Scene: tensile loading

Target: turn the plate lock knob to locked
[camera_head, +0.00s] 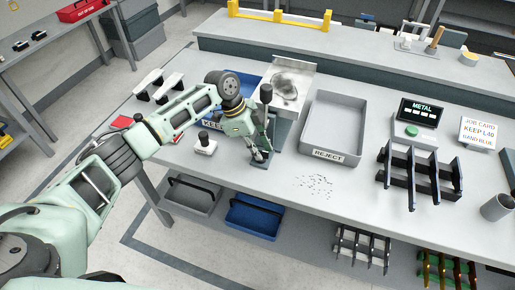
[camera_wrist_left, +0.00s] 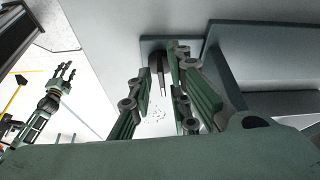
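The grey fixture with a metal plate (camera_head: 285,82) stands near the middle of the bench in the head view. A black-topped upright handle (camera_head: 267,93) rises at its left side. My left gripper (camera_head: 262,157) is low at the fixture's front left, pointing down. In the left wrist view the left gripper's fingers (camera_wrist_left: 160,84) are apart, with a dark narrow part (camera_wrist_left: 163,68) showing between them; I cannot tell whether they touch it. I cannot make out the lock knob or its setting for certain. My right gripper (camera_wrist_left: 65,70) shows far off with fingers spread.
A grey REJECT tray (camera_head: 335,128) stands right of the fixture. A blue tray is partly behind my left arm. A small white block with a black knob (camera_head: 204,143) stands left of the gripper. A black rack (camera_head: 418,172) stands farther right. The front middle bench holds scattered specks.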

